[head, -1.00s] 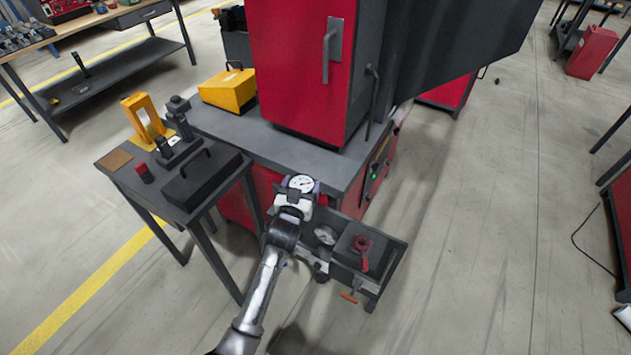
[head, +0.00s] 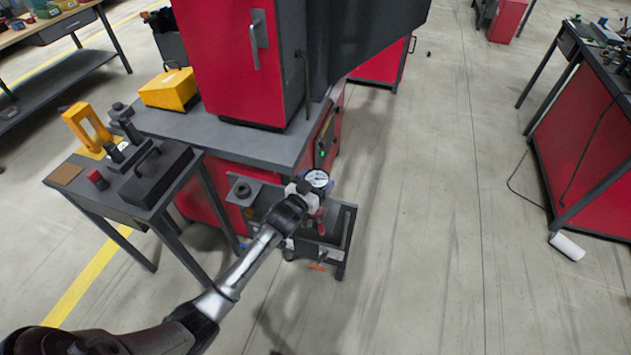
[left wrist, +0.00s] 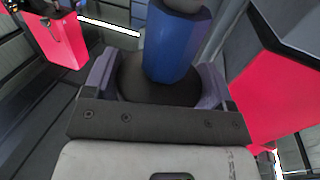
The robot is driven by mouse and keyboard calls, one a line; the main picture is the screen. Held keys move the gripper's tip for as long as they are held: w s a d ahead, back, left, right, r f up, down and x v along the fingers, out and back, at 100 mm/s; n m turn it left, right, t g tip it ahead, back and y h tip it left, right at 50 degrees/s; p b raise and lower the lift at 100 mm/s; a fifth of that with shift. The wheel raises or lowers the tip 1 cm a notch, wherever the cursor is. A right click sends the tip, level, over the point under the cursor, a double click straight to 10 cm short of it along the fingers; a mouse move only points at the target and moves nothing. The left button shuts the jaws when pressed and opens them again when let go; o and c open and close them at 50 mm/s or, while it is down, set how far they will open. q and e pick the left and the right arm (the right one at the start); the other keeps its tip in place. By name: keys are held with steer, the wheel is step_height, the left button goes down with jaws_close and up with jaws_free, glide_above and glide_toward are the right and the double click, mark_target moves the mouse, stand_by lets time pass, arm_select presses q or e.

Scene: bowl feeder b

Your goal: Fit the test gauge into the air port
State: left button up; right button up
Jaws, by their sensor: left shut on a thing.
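The test gauge (head: 317,179), with a round white dial and dark rim, is held in my left gripper (head: 306,184) over the low bench on the right side of the red machine. In the left wrist view, the purple-grey fingers are closed on either side of a dark round body with a blue hexagonal fitting (left wrist: 172,45) standing out from it. I cannot tell for sure which part is the air port. A dark round fitting (head: 241,190) sits on a grey plate left of the gripper. My gripper and arm hide part of the low bench. My right gripper is not in view.
The red machine cabinet (head: 232,75) stands behind the gripper. A low bench (head: 347,228) with an orange-handled part (head: 318,267) lies below it. A side table (head: 125,190) with a black handled block and yellow bracket (head: 85,128) is at left.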

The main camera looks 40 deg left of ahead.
arm_select(q)
steer(key=shift+a+r, duration=0.15)
stand_by(0.3)
steer(key=shift+p, duration=0.3)
steer(key=shift+f+b, duration=1.15)
steer(key=shift+f, duration=0.65)
steer(key=shift+f+b, duration=0.7)
steer(key=shift+f, duration=0.4)
